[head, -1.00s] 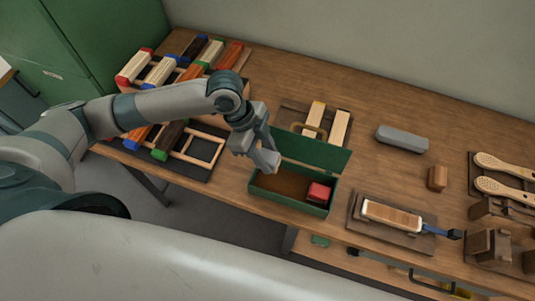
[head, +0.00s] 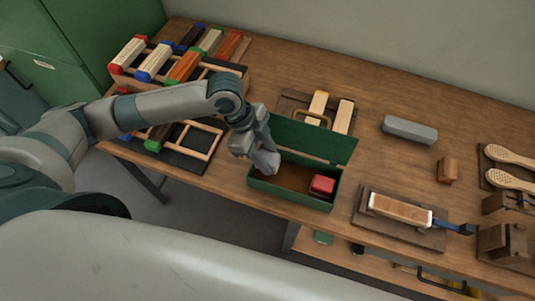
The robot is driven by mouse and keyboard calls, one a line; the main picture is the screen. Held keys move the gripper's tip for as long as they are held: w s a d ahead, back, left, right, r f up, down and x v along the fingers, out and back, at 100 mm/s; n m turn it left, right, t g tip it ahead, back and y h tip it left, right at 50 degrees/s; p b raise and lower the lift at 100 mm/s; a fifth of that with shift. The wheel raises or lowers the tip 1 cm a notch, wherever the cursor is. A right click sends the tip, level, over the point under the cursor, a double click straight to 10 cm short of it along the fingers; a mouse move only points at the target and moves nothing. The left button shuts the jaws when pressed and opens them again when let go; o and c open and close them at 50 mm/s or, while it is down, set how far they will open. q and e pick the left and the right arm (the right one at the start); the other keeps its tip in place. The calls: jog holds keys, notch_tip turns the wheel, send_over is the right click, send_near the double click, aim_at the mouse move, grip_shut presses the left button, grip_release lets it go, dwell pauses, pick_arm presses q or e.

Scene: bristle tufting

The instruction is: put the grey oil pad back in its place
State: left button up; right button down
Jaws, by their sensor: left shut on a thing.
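An open green box (head: 291,203) stands near the front edge of the bench, its lid (head: 312,140) tilted up at the back. A red block (head: 322,184) sits in its right end; the brown floor beside it is bare where I can see it. My left gripper (head: 264,160) is over the box's left end, pointing down. It is shut on a small grey piece, which I take for the grey oil pad (head: 266,164); pad and fingertips are hard to tell apart. Whether it touches the box floor is unclear. My right gripper is not in view.
A long grey block (head: 409,129) and a small brown block (head: 447,170) lie at right. A brush (head: 400,210) lies on a board right of the box. Racks of coloured blocks (head: 185,65) stand at left.

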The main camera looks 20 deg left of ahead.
pick_arm(q)
jog(key=shift+f+b, duration=0.55)
jog(key=shift+f, duration=1.15)
jog(key=shift+f, duration=0.1)
jog(key=shift+f, duration=0.15)
jog(key=shift+f, duration=0.4)
jog(key=o, duration=1.2)
jog(key=shift+r, duration=0.1)
